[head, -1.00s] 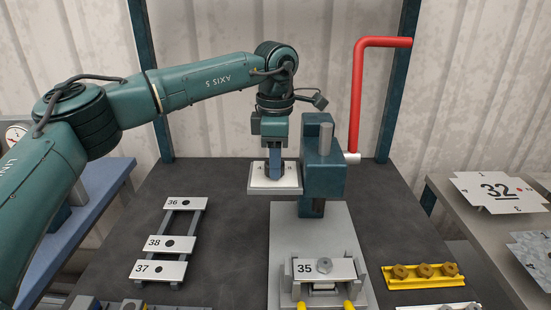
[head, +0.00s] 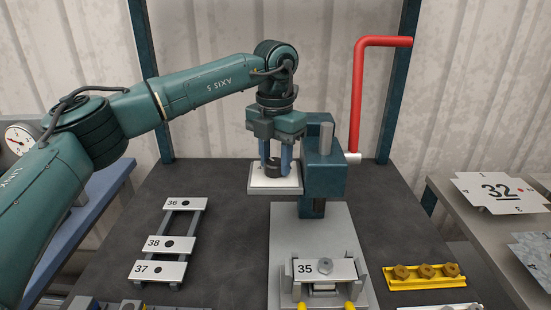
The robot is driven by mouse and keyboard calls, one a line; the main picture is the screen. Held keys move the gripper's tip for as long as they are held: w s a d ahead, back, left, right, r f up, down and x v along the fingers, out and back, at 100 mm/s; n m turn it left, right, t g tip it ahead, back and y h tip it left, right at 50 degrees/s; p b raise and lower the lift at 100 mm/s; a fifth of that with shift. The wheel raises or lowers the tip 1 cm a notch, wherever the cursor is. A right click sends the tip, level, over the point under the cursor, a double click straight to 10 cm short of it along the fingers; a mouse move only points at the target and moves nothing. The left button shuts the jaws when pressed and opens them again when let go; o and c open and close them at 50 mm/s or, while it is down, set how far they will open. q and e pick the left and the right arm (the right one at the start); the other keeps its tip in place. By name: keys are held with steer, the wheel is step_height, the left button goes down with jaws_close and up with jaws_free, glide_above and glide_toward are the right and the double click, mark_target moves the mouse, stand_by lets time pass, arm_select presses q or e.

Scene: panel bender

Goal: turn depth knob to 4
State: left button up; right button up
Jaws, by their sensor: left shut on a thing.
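The depth knob (head: 272,167) is a small dark knob on a white dial plate (head: 274,188). The plate sits at the left of the blue-green press head of the panel bender (head: 325,175). My left gripper (head: 276,170) points down over the plate, its two blue fingers on either side of the knob, and it is shut on the knob. The fingers and knob cover part of the plate, and I cannot read the dial's numbers or the knob's setting. My right gripper is not in view.
A red lever (head: 356,100) rises right of the press head. A plate marked 35 (head: 311,268) lies in the bender's front fixture. A rack at left holds plates 36, 38 and 37 (head: 155,268). A yellow holder (head: 425,282) lies at right.

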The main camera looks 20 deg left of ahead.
mark_target(275, 161)
arm_select(q)
steer(key=shift+a+n, duration=0.1)
steer(key=shift+n, duration=2.1)
steer(key=o, duration=1)
steer(key=shift+r, duration=0.15)
step_height(275, 161, up, 13)
